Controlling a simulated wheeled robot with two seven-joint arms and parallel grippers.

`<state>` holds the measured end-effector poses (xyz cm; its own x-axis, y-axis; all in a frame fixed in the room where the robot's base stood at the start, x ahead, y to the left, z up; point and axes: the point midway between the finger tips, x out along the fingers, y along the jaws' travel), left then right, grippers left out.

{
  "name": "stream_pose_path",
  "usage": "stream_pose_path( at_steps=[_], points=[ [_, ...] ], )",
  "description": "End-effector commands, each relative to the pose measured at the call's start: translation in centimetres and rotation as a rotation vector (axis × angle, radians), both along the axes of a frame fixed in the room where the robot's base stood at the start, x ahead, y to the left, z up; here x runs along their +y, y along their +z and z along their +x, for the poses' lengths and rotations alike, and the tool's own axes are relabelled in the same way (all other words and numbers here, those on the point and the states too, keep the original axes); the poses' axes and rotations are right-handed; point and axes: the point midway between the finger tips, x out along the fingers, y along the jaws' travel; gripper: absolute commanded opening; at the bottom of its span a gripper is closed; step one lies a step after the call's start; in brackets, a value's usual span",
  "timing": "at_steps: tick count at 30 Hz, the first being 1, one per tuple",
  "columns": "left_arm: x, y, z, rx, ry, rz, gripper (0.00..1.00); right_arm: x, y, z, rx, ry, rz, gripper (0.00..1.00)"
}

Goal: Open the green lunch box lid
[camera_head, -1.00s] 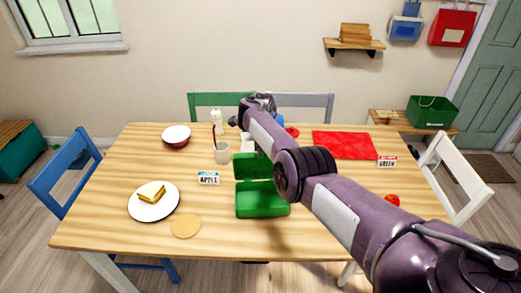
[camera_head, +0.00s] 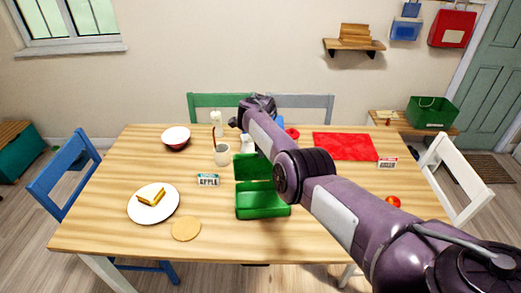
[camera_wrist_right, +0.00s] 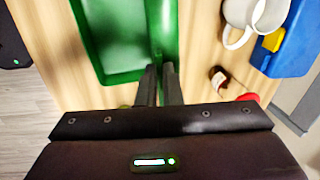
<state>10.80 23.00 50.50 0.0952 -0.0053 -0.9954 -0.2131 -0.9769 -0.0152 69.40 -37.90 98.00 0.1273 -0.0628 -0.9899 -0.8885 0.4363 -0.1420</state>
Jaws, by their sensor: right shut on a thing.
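The green lunch box (camera_head: 263,211) stands in the middle of the table, its base toward me. Its lid (camera_head: 252,165) stands open behind the base, partly covered by my right arm. The wrist view shows the hollow green base (camera_wrist_right: 112,45) and the narrower lid strip (camera_wrist_right: 163,25) beside it. My right gripper (camera_wrist_right: 159,75) has its fingers close together at the lid's edge, shut on the lid; the exact contact is blurred. In the head view its fingertips are hidden behind my arm. I cannot make out my left gripper in either view.
A cup (camera_head: 222,155) and an APPLE sign (camera_head: 208,180) stand left of the box. A sandwich plate (camera_head: 153,214) is at the left front, a red mat (camera_head: 343,146) at the right. A blue box (camera_wrist_right: 293,45) and white mug (camera_wrist_right: 252,18) are near my gripper.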

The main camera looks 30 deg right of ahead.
Motion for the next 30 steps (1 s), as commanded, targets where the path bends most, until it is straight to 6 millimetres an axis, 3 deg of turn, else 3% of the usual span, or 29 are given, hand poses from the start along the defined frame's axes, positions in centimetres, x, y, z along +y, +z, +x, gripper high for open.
stream_pose_path(
  at_steps=[23,24,27,30],
  points=[
    [0.02,-0.02,-0.13,0.002,0.0,0.0,0.36,0.0,-0.09,-0.03,0.001,0.0,0.0,0.0],
    [0.03,-0.02,-0.14,0.002,0.0,0.0,0.36,0.0,-0.09,-0.03,0.0,0.0,-0.001,0.08],
    [0.03,-0.02,-0.14,0.002,0.0,0.0,0.36,0.0,-0.06,-0.01,0.0,0.0,0.0,0.21],
    [0.03,-0.02,-0.14,0.002,0.0,0.0,0.36,0.0,-0.02,0.0,0.0,0.0,0.0,0.28]
  ],
)
